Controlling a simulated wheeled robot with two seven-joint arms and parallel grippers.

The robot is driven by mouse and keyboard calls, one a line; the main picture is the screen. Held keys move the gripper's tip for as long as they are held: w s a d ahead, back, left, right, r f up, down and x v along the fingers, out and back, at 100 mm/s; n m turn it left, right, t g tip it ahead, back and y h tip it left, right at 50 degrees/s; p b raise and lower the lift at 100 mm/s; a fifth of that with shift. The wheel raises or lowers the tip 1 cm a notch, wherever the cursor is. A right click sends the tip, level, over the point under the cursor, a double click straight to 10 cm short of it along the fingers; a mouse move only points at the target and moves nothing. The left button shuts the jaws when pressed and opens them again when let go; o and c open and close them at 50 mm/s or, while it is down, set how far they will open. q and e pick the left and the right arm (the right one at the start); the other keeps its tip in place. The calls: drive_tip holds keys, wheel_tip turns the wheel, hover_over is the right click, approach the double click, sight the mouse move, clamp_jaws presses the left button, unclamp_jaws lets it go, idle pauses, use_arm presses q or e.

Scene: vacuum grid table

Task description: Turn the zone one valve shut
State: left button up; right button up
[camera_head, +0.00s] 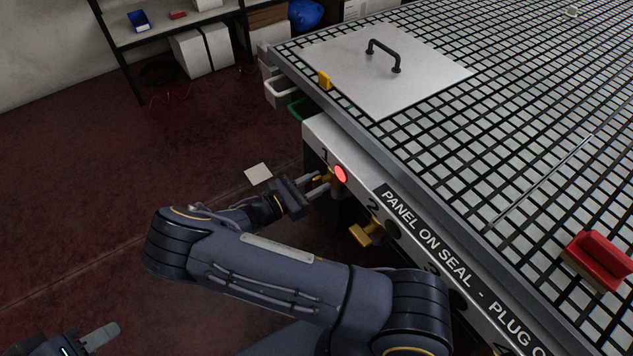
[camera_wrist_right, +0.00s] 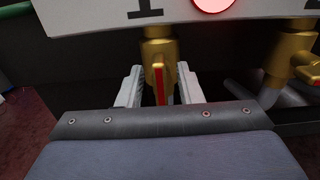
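The zone one valve (camera_head: 322,181) is brass and sits on the table's front panel below the number 1. In the right wrist view its handle (camera_wrist_right: 159,84), with a red stripe, points toward me and down. My right gripper (camera_head: 314,188) reaches it; in the wrist view its two fingers (camera_wrist_right: 158,90) stand on either side of the handle, with gaps visible, so it is open around it. A red lamp (camera_head: 341,174) glows beside the 1. My left gripper (camera_head: 88,343) shows only partly at the bottom left, away from the table; its opening is unclear.
The zone two valve (camera_head: 367,233) sticks out to the right of zone one; it also shows in the wrist view (camera_wrist_right: 302,68).

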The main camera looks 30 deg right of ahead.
drive_tip(key=shift+d, duration=0.2)
clamp_jaws()
